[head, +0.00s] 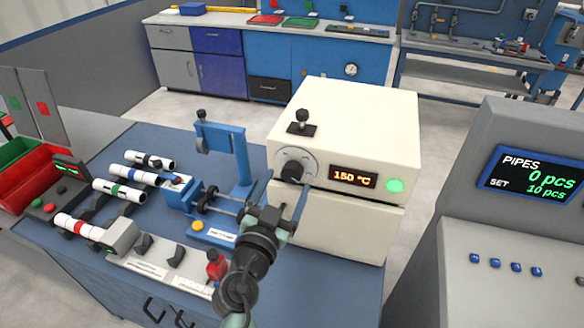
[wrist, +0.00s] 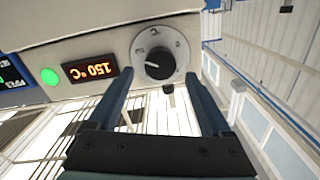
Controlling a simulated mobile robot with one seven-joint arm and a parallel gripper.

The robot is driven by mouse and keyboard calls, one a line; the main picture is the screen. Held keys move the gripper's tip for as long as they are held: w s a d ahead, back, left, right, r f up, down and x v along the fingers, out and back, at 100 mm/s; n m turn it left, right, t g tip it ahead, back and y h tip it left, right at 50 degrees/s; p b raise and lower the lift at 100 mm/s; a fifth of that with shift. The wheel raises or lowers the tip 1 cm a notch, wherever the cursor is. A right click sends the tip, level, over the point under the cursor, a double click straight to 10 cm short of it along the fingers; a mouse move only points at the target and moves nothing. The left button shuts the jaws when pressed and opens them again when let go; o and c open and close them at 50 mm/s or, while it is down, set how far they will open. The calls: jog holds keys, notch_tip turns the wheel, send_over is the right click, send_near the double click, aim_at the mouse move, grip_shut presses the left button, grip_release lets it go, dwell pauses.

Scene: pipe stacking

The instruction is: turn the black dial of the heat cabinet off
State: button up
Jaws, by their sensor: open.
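The heat cabinet (head: 345,127) is a cream box on the blue bench. Its black dial (head: 292,172) sits on a grey round plate at the left of the front face. The display (head: 352,177) reads 150 °C, and a green lamp (head: 395,186) is lit beside it. My gripper (head: 285,205) is in front of the cabinet, just below the dial. In the wrist view, which is upside down, the dial (wrist: 159,63) shows beyond and between my open, empty fingers (wrist: 160,90), apart from them. A white pointer mark is visible on the dial.
A blue stand (head: 240,160) with a roller fixture is close left of my gripper. White banded pipes (head: 135,175) lie further left. A red bottle (head: 216,265) stands near my arm. A grey console (head: 520,230) is at the right.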

aim_at(291, 176)
jog(key=shift+x, duration=2.2)
grip_shut()
